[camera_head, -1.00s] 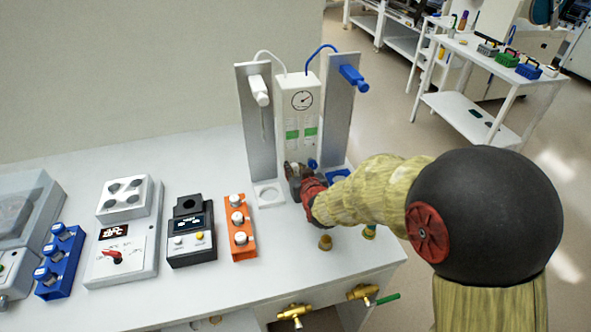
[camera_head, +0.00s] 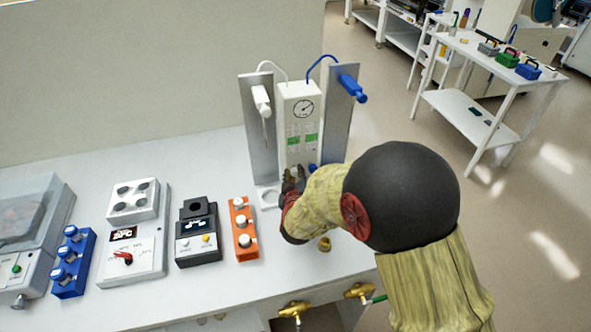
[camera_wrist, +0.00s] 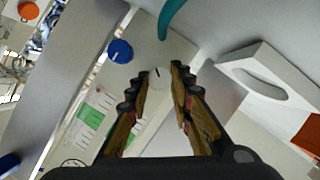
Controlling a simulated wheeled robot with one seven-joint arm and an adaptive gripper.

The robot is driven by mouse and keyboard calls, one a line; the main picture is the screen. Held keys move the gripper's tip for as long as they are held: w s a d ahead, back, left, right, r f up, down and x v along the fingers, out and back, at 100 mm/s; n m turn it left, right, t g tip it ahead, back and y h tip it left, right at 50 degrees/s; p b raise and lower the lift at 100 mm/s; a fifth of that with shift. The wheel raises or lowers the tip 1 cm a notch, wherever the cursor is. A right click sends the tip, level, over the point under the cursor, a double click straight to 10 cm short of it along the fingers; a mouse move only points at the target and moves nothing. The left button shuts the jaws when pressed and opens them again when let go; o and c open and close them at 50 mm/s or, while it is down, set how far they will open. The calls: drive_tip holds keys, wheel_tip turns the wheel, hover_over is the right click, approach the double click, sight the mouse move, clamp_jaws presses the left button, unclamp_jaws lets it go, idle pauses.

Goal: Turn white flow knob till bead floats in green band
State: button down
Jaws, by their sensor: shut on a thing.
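The white flow panel (camera_head: 299,100) stands between two grey uprights, with a round dial and two clear tubes with green bands (camera_head: 304,141). The green bands (camera_wrist: 91,117) also show in the wrist view. My gripper (camera_head: 294,178) is at the panel's lower front and hides its lower left part. In the wrist view my gripper (camera_wrist: 159,72) has its fingers on either side of the white flow knob (camera_wrist: 157,78), shut on it. The knob's dark mark is visible. A blue knob (camera_wrist: 120,51) is beside it. I cannot make out the beads.
White (camera_head: 261,100) and blue (camera_head: 352,88) tools hang on the uprights. An orange block with white caps (camera_head: 243,229) and a black device (camera_head: 197,248) stand to the left. Brass valves (camera_head: 294,310) are at the bench's front edge.

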drive_tip(key=shift+n, duration=0.3)
idle(0.4)
drive_tip(key=c, duration=1.6)
unclamp_jaws()
drive_tip(key=v, duration=1.2)
drive_tip(key=shift+a+f, duration=0.15)
drive_tip(key=shift+a, duration=0.05)
